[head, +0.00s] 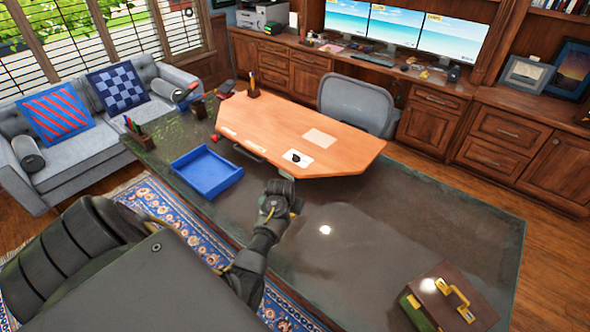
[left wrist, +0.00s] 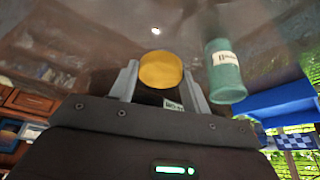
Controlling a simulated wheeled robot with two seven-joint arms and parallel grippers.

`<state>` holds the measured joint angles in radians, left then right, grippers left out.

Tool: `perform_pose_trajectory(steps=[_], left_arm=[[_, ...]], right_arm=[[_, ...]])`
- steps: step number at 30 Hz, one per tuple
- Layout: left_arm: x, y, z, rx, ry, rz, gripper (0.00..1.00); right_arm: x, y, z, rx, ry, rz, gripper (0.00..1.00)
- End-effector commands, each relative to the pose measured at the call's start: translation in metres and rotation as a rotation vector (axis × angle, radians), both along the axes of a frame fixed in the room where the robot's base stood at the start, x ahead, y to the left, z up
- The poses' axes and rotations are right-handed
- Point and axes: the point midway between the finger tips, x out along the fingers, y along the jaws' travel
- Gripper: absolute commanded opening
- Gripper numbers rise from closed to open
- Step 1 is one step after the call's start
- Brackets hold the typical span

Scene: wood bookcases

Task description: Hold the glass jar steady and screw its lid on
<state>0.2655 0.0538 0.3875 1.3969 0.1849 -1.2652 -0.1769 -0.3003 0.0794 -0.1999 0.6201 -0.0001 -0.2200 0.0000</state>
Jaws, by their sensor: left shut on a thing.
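In the left wrist view, my left gripper (left wrist: 160,78) is shut on a round yellow lid (left wrist: 161,69), which sits between its two grey fingers. A green glass jar (left wrist: 225,72) with a white label is just right of the fingers, apart from the lid. I cannot tell how the jar is supported. In the head view, my left gripper (head: 279,190) is over the dark desk near its front edge, and my own arm and hand hide most of what is there. I cannot make out the jar clearly in that view. My right gripper is not in view.
A blue tray (head: 207,172) lies on the desk (head: 400,215) left of my left gripper. A wooden raised top (head: 325,135) stands behind. A brown box with a yellow handle (head: 455,298) is at the right front. The desk between is clear.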

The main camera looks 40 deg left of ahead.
Motion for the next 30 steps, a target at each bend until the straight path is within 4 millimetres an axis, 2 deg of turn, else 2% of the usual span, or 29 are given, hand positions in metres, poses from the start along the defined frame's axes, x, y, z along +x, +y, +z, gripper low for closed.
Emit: perform_pose_trajectory(steps=[1, 6, 12, 18, 30], left_arm=[[-0.012, -0.001, 0.003, 0.001, 0.0, 0.0, 0.25], [-0.046, -0.004, 0.018, 0.002, -0.003, 0.001, 0.25], [-0.075, -0.007, 0.031, 0.001, -0.001, -0.001, 0.25], [-0.087, -0.008, 0.037, 0.0, -0.001, 0.0, 0.25], [-0.089, -0.008, 0.038, 0.0, -0.001, 0.0, 0.25]], right_arm=[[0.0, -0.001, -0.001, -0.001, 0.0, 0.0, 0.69], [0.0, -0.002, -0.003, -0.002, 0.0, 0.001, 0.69], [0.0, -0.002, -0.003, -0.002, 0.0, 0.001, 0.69], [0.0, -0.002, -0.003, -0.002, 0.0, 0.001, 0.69], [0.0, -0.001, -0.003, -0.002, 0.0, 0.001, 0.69]])
